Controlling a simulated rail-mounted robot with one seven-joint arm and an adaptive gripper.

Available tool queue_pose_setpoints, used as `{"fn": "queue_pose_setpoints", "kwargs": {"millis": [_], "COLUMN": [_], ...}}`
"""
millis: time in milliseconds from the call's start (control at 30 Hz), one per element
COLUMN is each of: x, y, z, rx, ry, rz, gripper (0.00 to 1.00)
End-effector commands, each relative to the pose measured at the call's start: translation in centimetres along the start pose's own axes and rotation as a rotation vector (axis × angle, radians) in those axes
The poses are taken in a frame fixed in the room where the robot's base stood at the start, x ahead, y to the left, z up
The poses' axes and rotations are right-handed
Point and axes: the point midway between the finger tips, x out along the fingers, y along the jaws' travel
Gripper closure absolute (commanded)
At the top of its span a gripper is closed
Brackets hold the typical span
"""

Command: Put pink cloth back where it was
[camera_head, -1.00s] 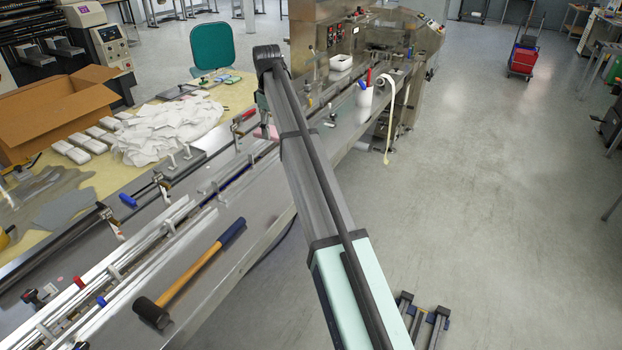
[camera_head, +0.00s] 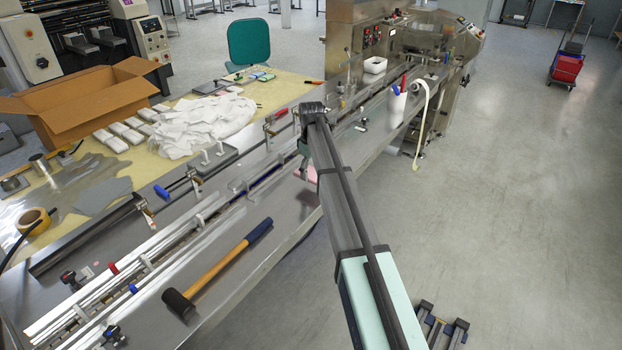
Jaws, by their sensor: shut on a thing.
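The pink cloth (camera_head: 311,173) shows as a small pink patch below my gripper, over the front part of the long steel conveyor table (camera_head: 215,285). My gripper (camera_head: 304,168) is at the far end of my arm and is shut on the cloth. My arm hides part of the gripper and of the cloth. I cannot tell whether the cloth touches the steel surface.
A hammer (camera_head: 222,264) lies on the near steel surface. Rails and guides run along the table. A white bin (camera_head: 375,65) and a white bottle (camera_head: 397,108) stand farther along. White cloths (camera_head: 205,122) and a cardboard box (camera_head: 95,100) are at left. Open floor lies right.

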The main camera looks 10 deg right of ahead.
Motion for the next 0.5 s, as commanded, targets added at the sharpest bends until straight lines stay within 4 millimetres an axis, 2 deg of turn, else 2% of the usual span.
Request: {"fn": "queue_pose_setpoints", "kwargs": {"millis": [167,500], "x": [0.8,4.6], "y": [0.0,0.0], "z": [0.0,0.0], "rx": [0.0,0.0], "ry": [0.0,0.0], "rz": [0.0,0.0], "gripper": [0.56,0.56]}}
